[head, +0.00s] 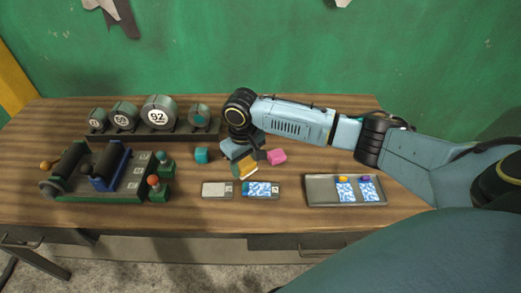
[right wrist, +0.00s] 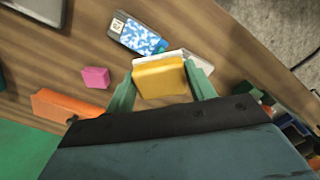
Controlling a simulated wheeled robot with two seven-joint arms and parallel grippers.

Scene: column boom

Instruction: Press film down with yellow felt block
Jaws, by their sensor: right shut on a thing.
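The yellow felt block (head: 248,171) is held in my right gripper (head: 246,160), just behind the two small plates. In the right wrist view the yellow block (right wrist: 160,78) sits between the two green fingers, with a whitish edge along its far side. Whether it touches the table is unclear. Blue-and-white film (head: 259,189) covers most of the right plate; the same film (right wrist: 142,37) shows in the right wrist view, apart from the block. The left plate (head: 215,190) is plain grey. My left gripper is not in view.
A grey tray (head: 318,190) at the right holds two film pieces with coloured tabs. A pink block (head: 277,156) and a teal block (head: 202,155) stand nearby; an orange block (right wrist: 65,105) lies beside my gripper. A roller device (head: 105,172) and numbered rolls (head: 159,112) stand left.

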